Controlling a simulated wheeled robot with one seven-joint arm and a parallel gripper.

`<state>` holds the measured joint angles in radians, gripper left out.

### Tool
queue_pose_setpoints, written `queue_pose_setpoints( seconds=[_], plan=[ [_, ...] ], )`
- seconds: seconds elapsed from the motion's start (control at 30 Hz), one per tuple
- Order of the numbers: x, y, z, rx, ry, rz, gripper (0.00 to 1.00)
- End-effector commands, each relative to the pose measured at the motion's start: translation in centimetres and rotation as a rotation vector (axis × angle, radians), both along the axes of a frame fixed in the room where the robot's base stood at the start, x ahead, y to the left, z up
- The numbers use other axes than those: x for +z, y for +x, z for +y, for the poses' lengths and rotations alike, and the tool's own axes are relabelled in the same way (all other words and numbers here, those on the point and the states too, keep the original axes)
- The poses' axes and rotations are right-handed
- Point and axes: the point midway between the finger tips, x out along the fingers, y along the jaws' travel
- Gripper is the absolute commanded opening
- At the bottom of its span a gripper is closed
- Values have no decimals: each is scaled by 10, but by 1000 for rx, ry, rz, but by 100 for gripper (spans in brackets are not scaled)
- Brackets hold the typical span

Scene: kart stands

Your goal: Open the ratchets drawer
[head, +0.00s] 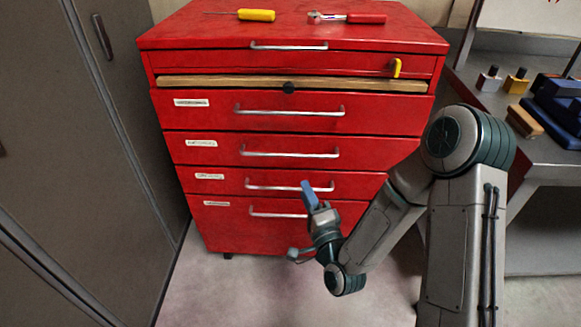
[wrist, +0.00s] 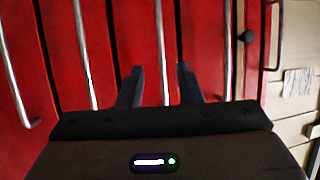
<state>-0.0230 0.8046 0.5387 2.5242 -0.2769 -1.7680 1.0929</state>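The red tool cabinet (head: 340,72) stands ahead with its labelled drawers all shut. The labels are too small to read. The second labelled drawer (head: 370,153) has a silver bar handle (head: 290,154), which appears between my fingers in the wrist view (wrist: 160,40). My gripper (head: 307,187) is open and empty in front of the cabinet. In the head view its blue fingers overlap the third labelled drawer's handle (head: 265,187). In the wrist view the gripper (wrist: 160,78) has one finger each side of the second handle's line; I see no contact.
A screwdriver (head: 256,15) and a red-handled ratchet (head: 350,18) lie on the cabinet top. A black knob (head: 289,88) sits above the first labelled drawer's handle. A grey locker (head: 90,150) stands left, a workbench (head: 480,112) right. Pale floor (head: 240,290) is open in front.

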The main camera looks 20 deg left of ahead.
Motion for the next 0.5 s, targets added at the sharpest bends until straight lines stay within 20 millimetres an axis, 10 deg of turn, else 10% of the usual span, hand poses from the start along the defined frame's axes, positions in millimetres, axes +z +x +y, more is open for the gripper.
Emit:
queue_pose_setpoints(
  seconds=[0.5],
  plan=[
    [10, 39, 30, -2, 2, 0, 32]
  ],
)
